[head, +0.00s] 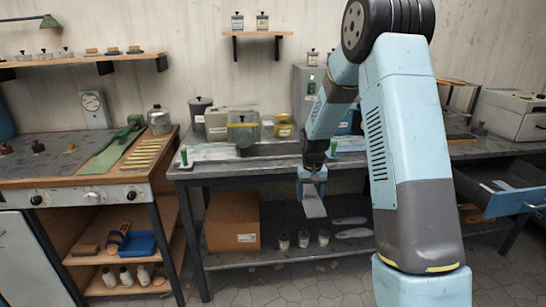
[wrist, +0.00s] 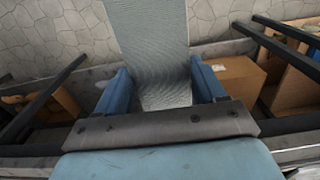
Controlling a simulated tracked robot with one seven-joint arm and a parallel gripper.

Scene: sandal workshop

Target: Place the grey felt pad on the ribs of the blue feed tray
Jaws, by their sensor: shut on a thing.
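My gripper (head: 312,180) is in front of the middle workbench, below the level of its top, pointing down. It is shut on a grey flat piece, which looks like the felt pad (head: 314,207) and hangs down from the jaws. In the wrist view the pad (wrist: 148,40) runs out between the two blue fingers of my gripper (wrist: 160,88), its surface finely textured. A blue tray (head: 138,244) lies on the shelf under the left bench; I cannot tell whether it is the feed tray, and no ribs show in it.
The middle workbench (head: 260,166) carries jars and boxes at its back. Under it stand a cardboard box (head: 232,222), small jars and grey sole-shaped pieces (head: 352,233). An open blue-fronted drawer (head: 505,201) juts out at the right. The floor in front is clear.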

